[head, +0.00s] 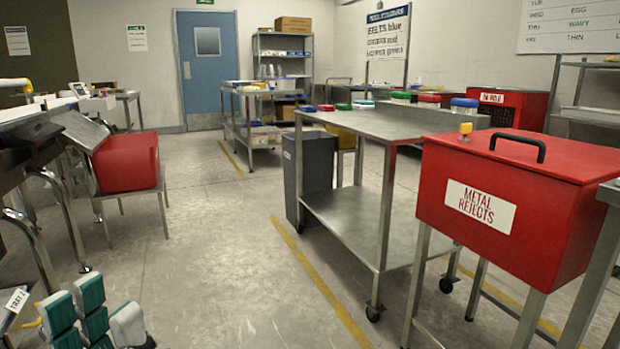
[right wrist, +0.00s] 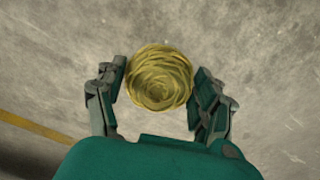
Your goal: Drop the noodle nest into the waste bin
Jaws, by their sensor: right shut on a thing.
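The noodle nest (right wrist: 160,78) is a round, yellow coil in the right wrist view. My right gripper (right wrist: 162,76) is shut on it, with a finger on each side, above the grey floor. The nest and the right gripper do not show in the head view. A tall dark grey bin (head: 317,172), likely the waste bin, stands on the floor beside the steel table; its top is partly hidden by the tabletop. My left gripper (head: 94,316) is at the lower left of the head view, partly cut off; its opening is unclear.
A steel table on castors (head: 395,122) stands right of the bin. A red "METAL REJECTS" box (head: 545,190) is at the near right. Another red box (head: 126,162) sits on a stand at the left. The floor (head: 200,240) between is clear, with yellow lines.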

